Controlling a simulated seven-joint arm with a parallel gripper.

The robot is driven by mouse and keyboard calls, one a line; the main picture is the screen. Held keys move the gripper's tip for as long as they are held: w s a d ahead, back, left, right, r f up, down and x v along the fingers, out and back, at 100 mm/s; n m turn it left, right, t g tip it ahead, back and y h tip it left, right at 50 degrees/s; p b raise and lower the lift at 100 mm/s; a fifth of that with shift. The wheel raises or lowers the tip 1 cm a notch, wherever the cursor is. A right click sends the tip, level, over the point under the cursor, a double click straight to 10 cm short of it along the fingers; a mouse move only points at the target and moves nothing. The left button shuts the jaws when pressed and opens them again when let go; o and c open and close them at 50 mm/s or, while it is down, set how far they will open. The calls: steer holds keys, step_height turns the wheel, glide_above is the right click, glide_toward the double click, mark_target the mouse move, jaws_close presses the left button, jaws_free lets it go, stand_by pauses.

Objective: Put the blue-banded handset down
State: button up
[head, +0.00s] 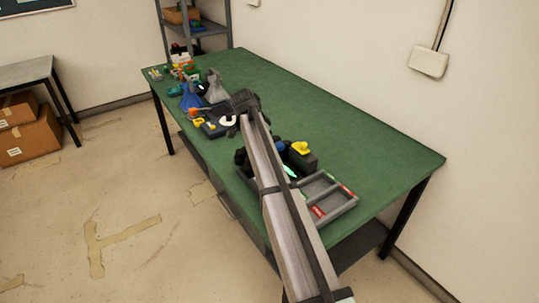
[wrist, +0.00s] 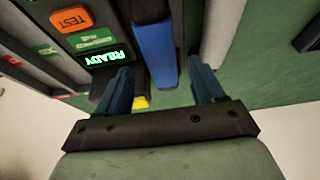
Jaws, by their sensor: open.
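In the wrist view a dark handset with a wide blue band (wrist: 153,52) stands between the two blue-grey fingers of my open gripper (wrist: 162,86). A gap shows on both sides of the band, wider on the right. The lower end of the handset is near the fingertips; whether it rests on anything cannot be told. Beside it is a dark panel with a lit green READY display (wrist: 105,57) and an orange TEST button (wrist: 71,18). In the head view my arm hides the gripper; a small blue patch (head: 280,146) shows beside the arm.
The green table (head: 360,140) is clear on its right side. A grey divided tray (head: 335,208) lies at its near edge. A dark box with a yellow piece (head: 301,148) stands beside my arm. Several small items, including a blue cone-like one (head: 190,98), crowd the far left end.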

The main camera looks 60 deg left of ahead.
mark_target(283, 147)
steer(key=shift+x, duration=3.75)
steer(key=shift+a+f, duration=0.1)
steer(key=shift+f, duration=0.2)
steer(key=shift+c, duration=0.4)
jaws_close()
steer(key=shift+r, duration=0.15)
